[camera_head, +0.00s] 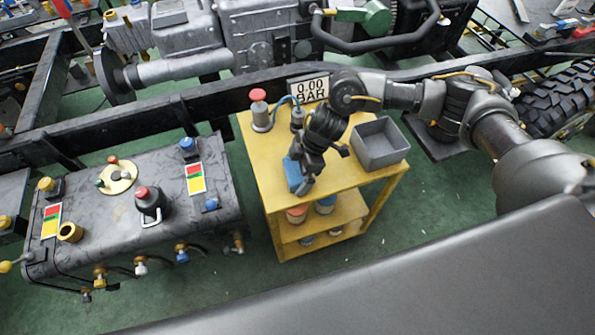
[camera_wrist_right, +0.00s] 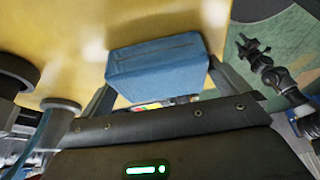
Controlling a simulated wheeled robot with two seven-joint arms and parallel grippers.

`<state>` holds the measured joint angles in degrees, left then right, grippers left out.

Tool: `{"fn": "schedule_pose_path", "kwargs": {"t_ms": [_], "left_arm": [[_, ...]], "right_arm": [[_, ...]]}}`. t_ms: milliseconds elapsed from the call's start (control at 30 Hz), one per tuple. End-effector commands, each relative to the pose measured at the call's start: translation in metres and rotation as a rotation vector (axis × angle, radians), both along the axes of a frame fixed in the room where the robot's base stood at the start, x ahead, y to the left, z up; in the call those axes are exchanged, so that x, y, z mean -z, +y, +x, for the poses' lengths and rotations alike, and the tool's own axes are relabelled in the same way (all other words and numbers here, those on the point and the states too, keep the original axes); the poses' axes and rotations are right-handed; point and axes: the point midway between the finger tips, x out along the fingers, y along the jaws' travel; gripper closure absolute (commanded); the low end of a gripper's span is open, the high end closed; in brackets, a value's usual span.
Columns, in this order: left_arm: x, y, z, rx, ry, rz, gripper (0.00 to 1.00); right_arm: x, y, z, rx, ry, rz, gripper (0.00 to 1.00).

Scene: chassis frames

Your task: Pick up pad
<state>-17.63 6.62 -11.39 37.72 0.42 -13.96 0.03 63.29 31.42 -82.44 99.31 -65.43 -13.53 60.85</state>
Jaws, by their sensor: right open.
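The pad is a blue block (camera_head: 292,174) on the yellow cart top (camera_head: 262,160), near its front edge. In the right wrist view the blue pad (camera_wrist_right: 160,65) lies in front of the jaws, its near part between the two dark fingers. My right gripper (camera_head: 304,180) is open, reaching down at the pad and hiding part of it in the head view. I cannot tell whether the fingers touch the pad. My left gripper is not seen in the head view.
A grey open bin (camera_head: 379,144) stands right of the pad. A red-topped knob (camera_head: 260,108) and a "0.00 BAR" display (camera_head: 309,88) stand behind it. The cart's lower shelf (camera_head: 325,226) holds round cans. A dark control panel (camera_head: 110,220) stands to the left.

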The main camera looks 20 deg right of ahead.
Motion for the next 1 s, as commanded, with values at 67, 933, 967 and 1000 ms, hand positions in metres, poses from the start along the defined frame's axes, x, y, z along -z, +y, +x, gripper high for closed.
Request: {"fn": "schedule_pose_path", "kwargs": {"t_ms": [67,933,967,1000], "left_arm": [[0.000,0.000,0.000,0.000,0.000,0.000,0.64],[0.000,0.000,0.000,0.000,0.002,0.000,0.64],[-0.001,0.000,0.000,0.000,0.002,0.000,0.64],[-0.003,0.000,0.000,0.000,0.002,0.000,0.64]], "right_arm": [[0.000,0.000,0.000,0.000,0.000,0.000,0.00],[-0.038,0.001,-0.003,-0.003,-0.003,0.002,0.32],[-0.043,0.003,-0.008,-0.006,-0.002,0.003,0.32],[-0.052,0.005,-0.015,-0.006,-0.004,0.003,0.32]]}}
